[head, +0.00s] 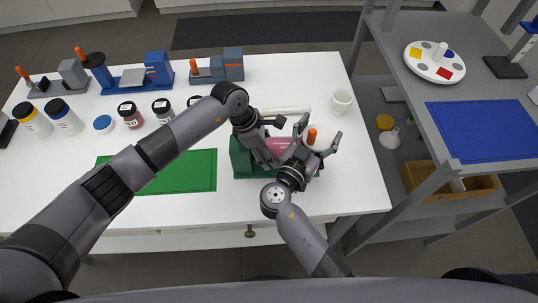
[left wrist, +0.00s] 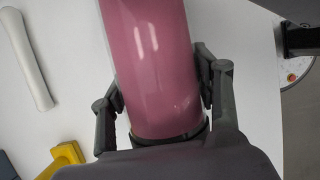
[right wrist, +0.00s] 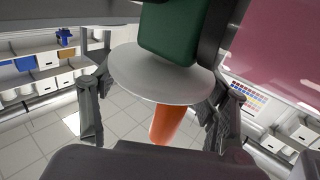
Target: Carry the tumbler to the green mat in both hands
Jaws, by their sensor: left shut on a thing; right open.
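The tumbler (head: 285,148) is a pink drum with green ends (head: 240,160), a pale disc (right wrist: 165,75) and an orange handle (head: 312,135) at its right end. It is at the right part of the white table, partly hidden by my arms. My left gripper (head: 270,142) is shut on it; in the left wrist view the pink drum (left wrist: 152,60) fills the space between the fingers. The exact grip point is hidden. My right gripper (head: 318,136) is open, with its fingers on either side of the orange handle (right wrist: 168,122). The green mat (head: 190,175) lies to the left, partly under my left arm.
Several jars (head: 131,115) and blue-grey stands (head: 158,68) line the back left. A grey shelf (head: 435,110) is to the right. The table's front edge is close.

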